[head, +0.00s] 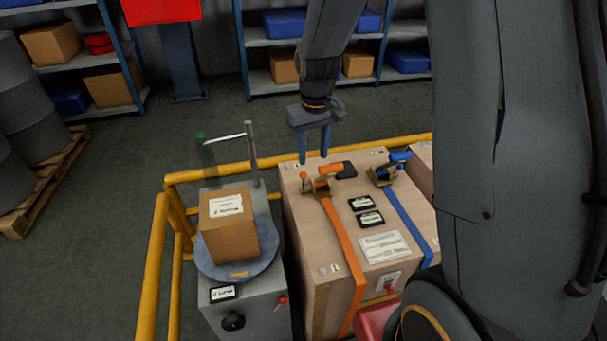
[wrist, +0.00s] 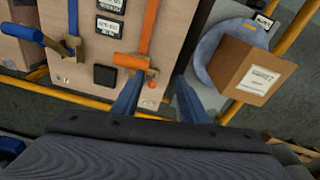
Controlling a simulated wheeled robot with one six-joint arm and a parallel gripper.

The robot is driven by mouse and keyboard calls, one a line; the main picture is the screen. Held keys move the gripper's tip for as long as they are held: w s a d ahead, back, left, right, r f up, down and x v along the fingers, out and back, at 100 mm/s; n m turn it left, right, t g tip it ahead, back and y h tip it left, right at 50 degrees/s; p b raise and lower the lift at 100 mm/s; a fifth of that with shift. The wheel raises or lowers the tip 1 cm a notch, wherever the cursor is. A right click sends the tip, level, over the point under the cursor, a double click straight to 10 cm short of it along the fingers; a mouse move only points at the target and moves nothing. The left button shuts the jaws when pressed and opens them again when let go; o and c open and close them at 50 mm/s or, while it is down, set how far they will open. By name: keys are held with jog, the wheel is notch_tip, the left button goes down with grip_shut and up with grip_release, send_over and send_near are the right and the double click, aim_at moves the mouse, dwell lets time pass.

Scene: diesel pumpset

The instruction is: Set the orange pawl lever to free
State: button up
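An orange strap's ratchet (head: 317,187) sits near the far edge of the large crate's top. It has an orange handle (head: 331,170) pointing right and a small lever with an orange ball knob (head: 303,175) on its left. In the wrist view the orange handle (wrist: 130,61) is left of the fingers, and the ball knob (wrist: 152,85) appears between them. My gripper (head: 314,158) is open, blue fingers pointing down, near the knob at the crate's far edge. It also shows in the wrist view (wrist: 157,78). Nothing is visibly held; the exact height gap is unclear.
A blue strap ratchet (head: 388,172) sits right of the orange one. A yellow rail (head: 215,172) runs behind the crate. A cardboard box (head: 229,225) rests on a turntable at left, with a post behind it.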

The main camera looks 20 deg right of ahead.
jog(key=n+g, duration=0.1)
send_over(303, 173)
notch_tip(303, 173, down, 10)
jog(key=shift+s+a+f, duration=0.1)
jog(key=shift+f, duration=0.05)
jog(key=shift+n, duration=0.3)
jog(key=shift+d+f+p, duration=0.2)
jog(key=shift+f+p, duration=1)
jog(key=shift+f, duration=2.85)
grip_shut()
